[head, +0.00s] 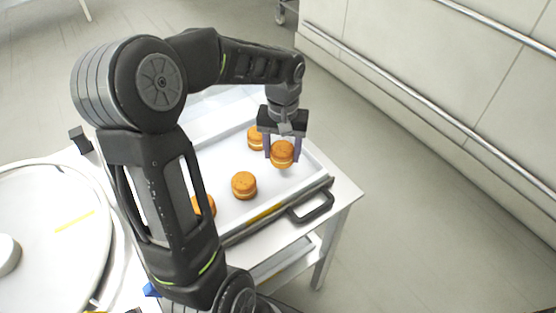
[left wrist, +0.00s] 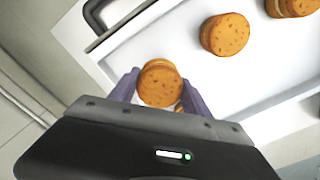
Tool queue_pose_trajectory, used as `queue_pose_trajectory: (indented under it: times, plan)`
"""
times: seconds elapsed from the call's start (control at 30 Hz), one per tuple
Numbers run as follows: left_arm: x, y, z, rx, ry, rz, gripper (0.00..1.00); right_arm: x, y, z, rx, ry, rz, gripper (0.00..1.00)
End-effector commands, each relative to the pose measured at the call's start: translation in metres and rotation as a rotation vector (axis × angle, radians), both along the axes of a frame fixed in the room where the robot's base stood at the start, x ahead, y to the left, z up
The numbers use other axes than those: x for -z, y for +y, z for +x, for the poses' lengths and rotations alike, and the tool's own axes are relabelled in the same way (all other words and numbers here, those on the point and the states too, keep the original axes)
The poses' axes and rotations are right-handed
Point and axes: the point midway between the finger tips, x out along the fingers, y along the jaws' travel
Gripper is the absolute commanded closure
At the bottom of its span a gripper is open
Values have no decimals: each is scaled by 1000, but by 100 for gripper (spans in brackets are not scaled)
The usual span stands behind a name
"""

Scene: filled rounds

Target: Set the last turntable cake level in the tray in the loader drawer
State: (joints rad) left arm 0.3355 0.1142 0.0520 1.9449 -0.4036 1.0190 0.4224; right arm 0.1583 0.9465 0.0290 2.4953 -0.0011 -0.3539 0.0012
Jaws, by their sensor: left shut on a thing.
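My left gripper (head: 282,150) is shut on a round orange-brown cake (head: 282,153) with a pale filling line. It holds the cake over the right end of the white tray (head: 221,157) in the drawer. In the left wrist view the held cake (left wrist: 159,84) sits between the two purple-grey fingers. Whether it touches the tray floor I cannot tell. Other cakes stand in the tray: one just behind the held cake (head: 256,138), one in the middle (head: 244,185), and one partly hidden by my arm (head: 205,206). My right gripper is not in view.
The turntable (head: 45,235) at the left shows no cake on its visible part, only a yellow mark and a white hub. A black drawer handle (head: 312,207) sticks out in front of the tray. A wall with metal rails (head: 390,92) runs along the right.

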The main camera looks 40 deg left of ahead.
Motion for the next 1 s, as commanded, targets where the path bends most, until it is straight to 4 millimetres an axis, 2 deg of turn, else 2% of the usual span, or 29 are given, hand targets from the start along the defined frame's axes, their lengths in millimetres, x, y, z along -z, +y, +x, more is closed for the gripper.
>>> queue_pose_trajectory:
  times: [0.33, 0.63, 1.0]
  plan:
    - [4, 0, 0, 0, -1, 0, 62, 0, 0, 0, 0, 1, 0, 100]
    - [38, 0, 0, 0, 0, -1, 62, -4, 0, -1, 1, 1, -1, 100]
    - [43, 0, 0, 0, -1, 0, 62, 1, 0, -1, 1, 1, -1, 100]
